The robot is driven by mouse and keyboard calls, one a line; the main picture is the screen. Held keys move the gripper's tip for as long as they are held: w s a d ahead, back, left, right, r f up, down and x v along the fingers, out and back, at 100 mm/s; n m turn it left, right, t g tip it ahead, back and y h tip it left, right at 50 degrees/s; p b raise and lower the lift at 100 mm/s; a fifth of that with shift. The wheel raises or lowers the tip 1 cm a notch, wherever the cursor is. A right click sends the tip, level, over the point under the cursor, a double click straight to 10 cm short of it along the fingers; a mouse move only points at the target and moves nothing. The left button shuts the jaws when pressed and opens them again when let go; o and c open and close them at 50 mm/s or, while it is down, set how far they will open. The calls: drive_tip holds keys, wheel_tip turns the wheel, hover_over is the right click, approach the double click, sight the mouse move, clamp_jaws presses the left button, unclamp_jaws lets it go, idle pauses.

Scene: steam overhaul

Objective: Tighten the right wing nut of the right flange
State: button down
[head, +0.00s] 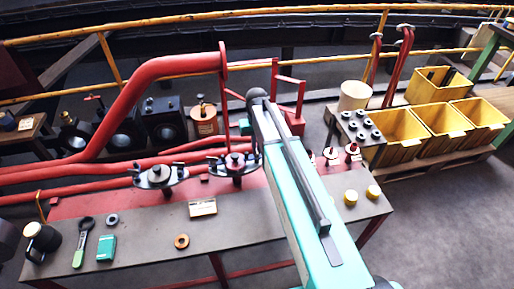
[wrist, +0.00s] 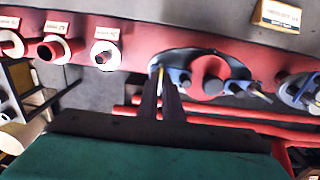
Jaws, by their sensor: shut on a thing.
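The right flange (head: 236,166) is a dark oval plate with a red centre on a red pipe, on the bench. In the wrist view the same flange (wrist: 207,88) lies just right of my fingers. My gripper (wrist: 160,77) points at the flange's end that is leftmost in the wrist view, which is its right end in the head view. The fingers are shut on the right wing nut there, mostly hidden between them. The other wing nut (wrist: 259,94) of this flange sticks out at the opposite end. My arm hides the gripper in the head view.
The left flange (head: 160,177) stands close by on the bench. A small labelled box (head: 203,208) lies in front. A large red pipe (head: 150,82) rises behind.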

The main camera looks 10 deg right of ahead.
idle(0.4)
drive_tip(key=c, duration=1.9)
unclamp_jaws()
drive_tip(key=shift+r, duration=0.1)
drive_tip(key=shift+r+b, duration=0.9)
drive_tip(key=shift+r, duration=5.9)
drive_tip(key=shift+r, duration=0.15)
